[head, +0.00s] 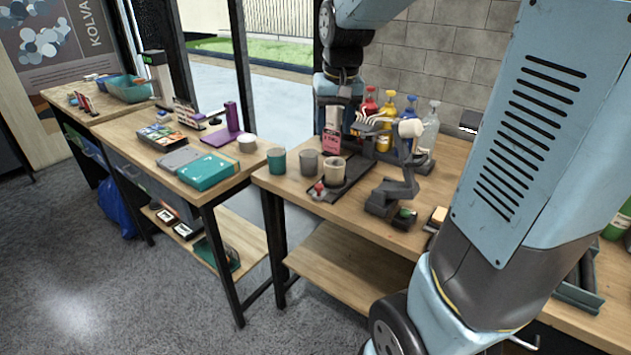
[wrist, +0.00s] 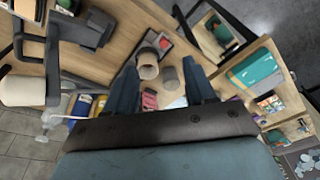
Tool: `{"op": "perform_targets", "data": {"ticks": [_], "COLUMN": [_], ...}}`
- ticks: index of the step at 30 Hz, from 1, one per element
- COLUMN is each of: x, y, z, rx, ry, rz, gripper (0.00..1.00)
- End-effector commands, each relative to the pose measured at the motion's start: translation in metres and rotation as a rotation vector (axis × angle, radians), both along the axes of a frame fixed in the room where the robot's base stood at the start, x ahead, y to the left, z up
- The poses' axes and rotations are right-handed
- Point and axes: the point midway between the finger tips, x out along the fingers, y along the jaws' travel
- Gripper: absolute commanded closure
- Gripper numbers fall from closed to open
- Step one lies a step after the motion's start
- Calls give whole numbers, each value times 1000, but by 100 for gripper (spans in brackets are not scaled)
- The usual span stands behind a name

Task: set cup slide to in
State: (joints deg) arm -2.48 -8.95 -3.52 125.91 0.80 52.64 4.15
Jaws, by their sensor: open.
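The cup slide (head: 349,178) is a dark flat tray on the right workbench, with a red knob (head: 319,187) at its front end. A beige-grey cup (head: 334,169) stands upright at the slide. In the wrist view the cup (wrist: 148,66) and the slide's dark tray (wrist: 186,47) appear beyond my fingertips. My gripper (wrist: 163,72) is open, with nothing between its fingers. It hangs above and behind the slide, apart from the cup. In the head view its fingers are mostly hidden. Whether the slide is in or out is hard to tell.
A grey cup (head: 309,161) and a teal cup (head: 276,160) stand left of the slide. A pink card (head: 332,142) stands behind it. A dark stand (head: 393,190) is close on the right, with coloured bottles (head: 385,125) behind.

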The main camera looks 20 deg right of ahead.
Motion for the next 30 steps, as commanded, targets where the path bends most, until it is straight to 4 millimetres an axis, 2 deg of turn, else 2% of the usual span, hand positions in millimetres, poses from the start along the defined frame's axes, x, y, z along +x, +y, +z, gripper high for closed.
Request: {"op": "perform_targets", "data": {"ticks": [1, 6, 12, 18, 23, 30], "x": [13, 53, 87, 101, 102, 102], "y": [0, 0, 0, 0, 0, 0], "z": [-10, -40, -73, -89, -100, -138], "rx": [-1, -3, -8, -12, -13, -12], "ry": [25, 95, 154, 181, 184, 187], "rz": [-5, -27, -48, -56, -58, -57], "gripper": [45, 45, 45, 45, 45, 45]}}
